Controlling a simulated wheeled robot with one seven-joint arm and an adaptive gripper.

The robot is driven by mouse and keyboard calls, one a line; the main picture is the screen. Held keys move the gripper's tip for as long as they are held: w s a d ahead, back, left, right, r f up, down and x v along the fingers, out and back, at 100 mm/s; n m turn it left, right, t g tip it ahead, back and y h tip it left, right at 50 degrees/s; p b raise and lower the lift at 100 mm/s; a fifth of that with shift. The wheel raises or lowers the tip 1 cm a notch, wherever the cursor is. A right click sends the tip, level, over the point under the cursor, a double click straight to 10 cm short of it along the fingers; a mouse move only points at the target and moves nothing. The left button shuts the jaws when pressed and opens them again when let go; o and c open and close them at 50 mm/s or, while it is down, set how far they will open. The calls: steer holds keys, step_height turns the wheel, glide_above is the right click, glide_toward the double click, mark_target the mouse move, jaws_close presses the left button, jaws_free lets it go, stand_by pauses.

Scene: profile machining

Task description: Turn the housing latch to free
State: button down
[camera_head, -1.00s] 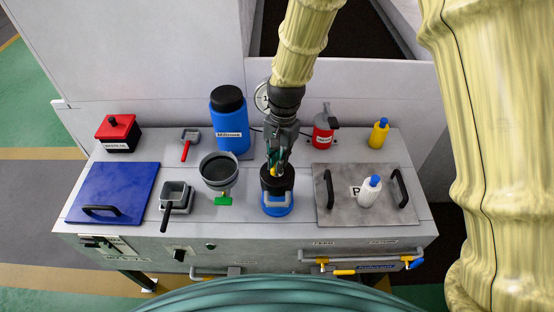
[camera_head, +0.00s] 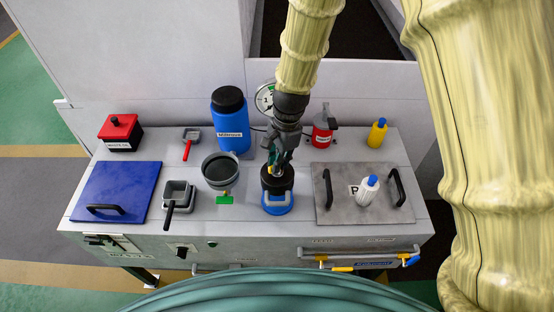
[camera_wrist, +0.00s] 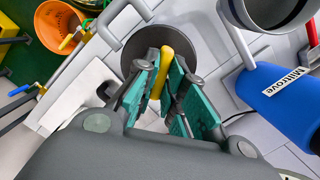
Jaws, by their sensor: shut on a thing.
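The housing (camera_head: 277,205) is a round body with a black top, a blue base and a grey handle at its front, standing at the middle of the bench. A yellow latch (camera_wrist: 164,72) sits on its dark round top in the wrist view. My gripper (camera_head: 276,162) reaches down onto the housing from above. In the wrist view, my gripper's teal-padded fingers (camera_wrist: 163,88) are closed around the latch, one on each side. The fingers hide part of the latch and of the top.
A grey funnel cup (camera_head: 219,172) stands close left of the housing, with a blue Mitrove bottle (camera_head: 230,125) behind. A blue lid (camera_head: 120,185) lies far left.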

steer(key=shift+m+p, duration=0.45)
steer(key=shift+m, duration=0.85)
steer(key=shift+s+r+m+p, duration=0.1)
steer(key=shift+r+m+p, duration=0.05)
steer(key=shift+m+p, duration=0.25)
steer(key=m+t+p, duration=0.1)
steer(key=m, duration=0.2)
steer(key=shift+p, duration=0.35)
steer(key=c, duration=1.4)
jaws_free()
steer(key=shift+o, duration=0.2)
